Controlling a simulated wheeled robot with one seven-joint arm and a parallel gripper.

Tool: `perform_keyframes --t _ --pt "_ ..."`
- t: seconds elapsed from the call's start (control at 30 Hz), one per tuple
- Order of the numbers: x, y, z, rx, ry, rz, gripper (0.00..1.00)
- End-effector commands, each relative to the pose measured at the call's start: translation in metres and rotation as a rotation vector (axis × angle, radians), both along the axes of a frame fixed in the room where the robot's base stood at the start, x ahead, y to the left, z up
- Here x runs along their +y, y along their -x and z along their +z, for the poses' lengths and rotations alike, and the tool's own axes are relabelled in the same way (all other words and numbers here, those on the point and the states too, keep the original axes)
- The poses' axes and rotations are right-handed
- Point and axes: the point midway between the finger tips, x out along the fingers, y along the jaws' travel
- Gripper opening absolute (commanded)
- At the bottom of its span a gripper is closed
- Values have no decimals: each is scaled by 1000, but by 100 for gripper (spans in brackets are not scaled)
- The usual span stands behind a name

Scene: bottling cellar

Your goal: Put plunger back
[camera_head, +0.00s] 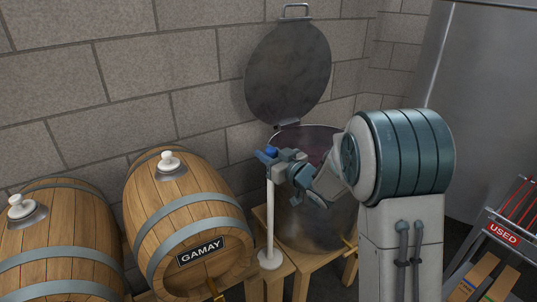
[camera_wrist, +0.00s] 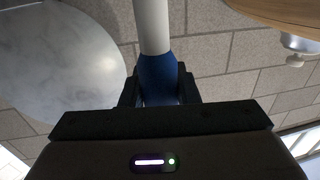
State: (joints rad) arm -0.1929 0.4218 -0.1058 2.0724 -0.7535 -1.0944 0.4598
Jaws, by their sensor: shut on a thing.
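The plunger (camera_head: 269,215) is a thin white rod with a blue grip at its top and a round white disc at its bottom. It hangs upright. My gripper (camera_head: 271,157) is shut on the blue grip. In the wrist view, my gripper (camera_wrist: 158,88) has the blue grip of the plunger (camera_wrist: 154,65) between its fingers, with the white rod running on from it. The disc is beside the wooden stand, in front of the metal pot (camera_head: 312,228); I cannot tell whether it touches anything. No holder for the plunger is clearly seen.
The pot's round lid (camera_head: 288,70) stands open against the block wall. The Gamay barrel (camera_head: 190,215) is left of the plunger, with another barrel (camera_head: 55,240) further left. A wooden stand (camera_head: 262,214) bears the pot. A rack marked USED (camera_head: 503,233) is at right.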

Motion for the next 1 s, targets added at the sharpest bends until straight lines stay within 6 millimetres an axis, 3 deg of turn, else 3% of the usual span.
perform_keyframes --t 0.03,0.1,0.5,1.0 --pt "0 0 -1 0 0 0 34" --pt "0 0 -1 0 0 0 50" --pt "-3 2 2 0 0 -2 50" --pt "-70 74 2 1 -1 -3 50"
